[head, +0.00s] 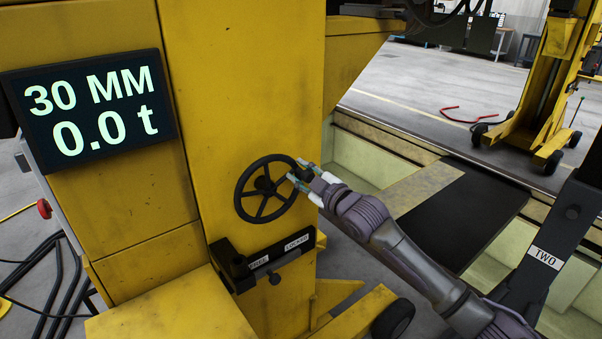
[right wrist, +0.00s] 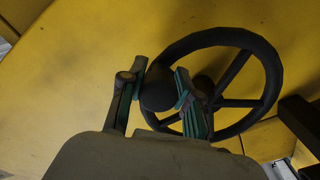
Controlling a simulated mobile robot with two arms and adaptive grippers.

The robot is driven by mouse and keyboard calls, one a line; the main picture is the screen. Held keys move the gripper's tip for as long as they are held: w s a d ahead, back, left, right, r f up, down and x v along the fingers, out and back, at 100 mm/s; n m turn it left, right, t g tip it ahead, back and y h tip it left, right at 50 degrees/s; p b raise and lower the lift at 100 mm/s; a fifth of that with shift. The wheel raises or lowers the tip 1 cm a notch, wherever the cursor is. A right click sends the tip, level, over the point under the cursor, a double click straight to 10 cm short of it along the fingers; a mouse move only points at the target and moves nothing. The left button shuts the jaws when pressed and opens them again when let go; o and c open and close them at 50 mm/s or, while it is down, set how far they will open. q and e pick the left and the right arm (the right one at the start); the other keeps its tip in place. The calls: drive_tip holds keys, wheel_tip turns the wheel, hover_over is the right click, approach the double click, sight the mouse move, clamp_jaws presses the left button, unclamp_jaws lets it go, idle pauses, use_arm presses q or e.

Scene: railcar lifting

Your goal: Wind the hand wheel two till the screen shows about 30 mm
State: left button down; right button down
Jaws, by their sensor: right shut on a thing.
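The black hand wheel (head: 264,186) sits on the face of a yellow lifting column. My right gripper (head: 299,174) is at the wheel's right rim. In the right wrist view, its two fingers (right wrist: 164,98) are on either side of a dark round knob (right wrist: 157,88) at the rim of the wheel (right wrist: 272,72), and they are shut on it. The screen (head: 91,110) at the left reads "30 MM" and "0.0 t". A "TWO" label (head: 545,257) is on a dark post at the right. My left gripper is out of view.
A dark slotted bar (head: 265,262) marked "FREE" and "LOCKED" juts out below the wheel. A red button (head: 44,208) and black cables are at the far left. A pit with a dark plate (head: 465,215) lies right of the column. Another yellow wheeled stand (head: 540,100) is behind.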

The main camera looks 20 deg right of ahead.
drive_tip(key=shift+r+n+p, duration=0.45)
drive_tip(key=shift+r+n, duration=0.1)
drive_tip(key=shift+n, duration=0.25)
drive_tip(key=c, duration=0.9)
unclamp_jaws()
drive_tip(key=shift+d, duration=0.15)
drive_tip(key=shift+s+f, duration=0.1)
drive_tip(key=shift+s, duration=0.4)
drive_tip(key=v, duration=1.1)
